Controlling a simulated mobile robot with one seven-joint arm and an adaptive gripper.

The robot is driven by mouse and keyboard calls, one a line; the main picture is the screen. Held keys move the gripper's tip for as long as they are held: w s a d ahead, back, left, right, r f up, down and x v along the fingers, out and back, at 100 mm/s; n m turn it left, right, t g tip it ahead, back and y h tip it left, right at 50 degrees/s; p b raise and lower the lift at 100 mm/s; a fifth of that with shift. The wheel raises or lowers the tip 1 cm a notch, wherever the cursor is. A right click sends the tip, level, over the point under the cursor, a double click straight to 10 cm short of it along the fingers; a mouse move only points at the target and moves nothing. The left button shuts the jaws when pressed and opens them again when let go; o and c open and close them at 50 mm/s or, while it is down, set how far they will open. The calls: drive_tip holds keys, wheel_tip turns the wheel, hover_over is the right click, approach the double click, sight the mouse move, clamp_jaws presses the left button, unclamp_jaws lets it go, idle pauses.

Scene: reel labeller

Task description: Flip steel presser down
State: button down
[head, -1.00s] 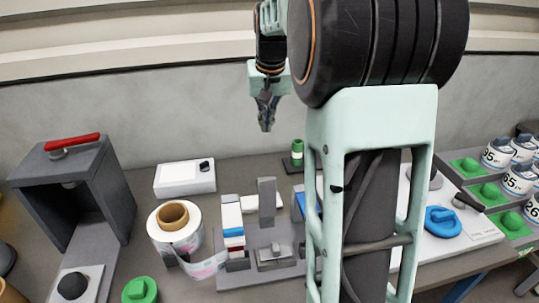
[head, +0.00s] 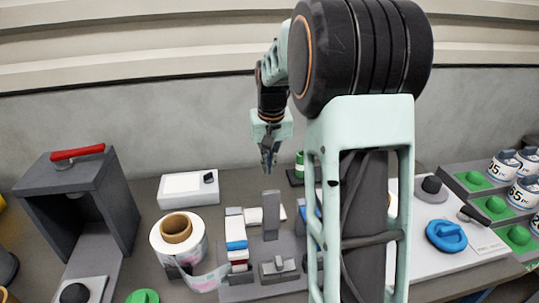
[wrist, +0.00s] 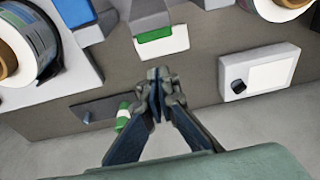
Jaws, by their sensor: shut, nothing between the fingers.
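The steel presser (head: 271,214) looks like the flat grey bar standing upright on the labeller's grey base plate (head: 262,294) in the head view. In the wrist view what looks like the same grey bar (wrist: 148,14) is at the top, cut by the edge, beside a white block (wrist: 164,43) with a green strip. My gripper (head: 268,168) points down with its fingers shut and empty, above and behind the bar's top, apart from it. In the wrist view the fingertips (wrist: 158,78) are below the white block. My arm hides the labeller's right part.
A label reel (head: 178,242) and a white box (head: 188,188) stand left of the labeller. A grey frame with a red handle (head: 77,153) is farther left. A green cylinder (wrist: 123,116) stands close to my fingers. A blue part (head: 446,236) lies right.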

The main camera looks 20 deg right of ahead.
sight(270, 208)
drive_tip(key=s+f, duration=0.1)
drive_tip(key=s+f+p, duration=0.1)
drive_tip(key=shift+s+a+f, duration=0.25)
drive_tip(key=shift+s+f, duration=0.05)
drive_tip(key=shift+s, duration=0.3)
drive_tip(key=shift+s+a+f+b, duration=0.1)
drive_tip(key=shift+f+b, duration=0.05)
drive_tip(key=shift+b, duration=0.15)
